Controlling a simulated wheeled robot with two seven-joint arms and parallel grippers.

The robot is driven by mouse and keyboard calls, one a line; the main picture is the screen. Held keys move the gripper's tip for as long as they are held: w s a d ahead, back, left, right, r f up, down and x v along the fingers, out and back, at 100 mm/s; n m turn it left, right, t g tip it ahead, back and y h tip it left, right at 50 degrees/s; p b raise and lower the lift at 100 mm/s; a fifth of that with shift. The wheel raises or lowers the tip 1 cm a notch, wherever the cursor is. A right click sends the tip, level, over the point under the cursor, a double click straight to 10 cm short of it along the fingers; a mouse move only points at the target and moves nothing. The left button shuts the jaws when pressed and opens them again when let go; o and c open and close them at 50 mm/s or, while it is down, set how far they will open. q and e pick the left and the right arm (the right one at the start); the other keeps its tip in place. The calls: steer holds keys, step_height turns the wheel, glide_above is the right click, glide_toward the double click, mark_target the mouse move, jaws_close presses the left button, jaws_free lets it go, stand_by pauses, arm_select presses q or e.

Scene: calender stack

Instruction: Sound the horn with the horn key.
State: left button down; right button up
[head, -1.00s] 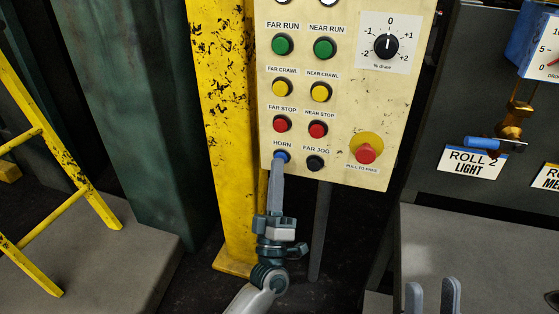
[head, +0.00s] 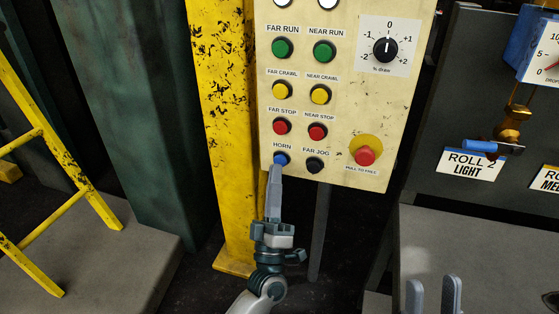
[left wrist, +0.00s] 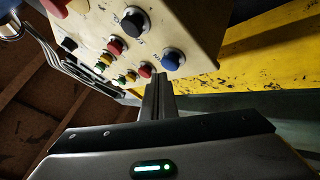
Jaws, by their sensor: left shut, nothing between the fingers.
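The horn key is a blue round button (head: 281,158) under the label HORN, at the lower left of the cream panel (head: 345,110). My left gripper (head: 275,168) is shut and empty, its fingertips just below and in front of the button. In the left wrist view the blue button (left wrist: 171,60) stands out from the panel just beyond the shut fingertips (left wrist: 158,78), and a small gap seems to lie between them. My right gripper (head: 433,290) shows only its two fingers at the bottom edge, spread apart with nothing between them.
A black FAR JOG button (head: 314,165) sits right beside the horn key, with red stop buttons above. A red pull knob (head: 365,156) is further right. A yellow post (head: 228,130) stands left of the panel. A blue-handled lever (head: 482,146) is at right.

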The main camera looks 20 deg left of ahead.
arm_select(q)
steer(key=shift+s, duration=0.1)
stand_by(0.3)
steer(key=s+p, duration=0.1)
steer(key=s, duration=0.4)
steer(key=shift+a+p, duration=0.1)
steer(key=shift+p, duration=0.25)
stand_by(0.6)
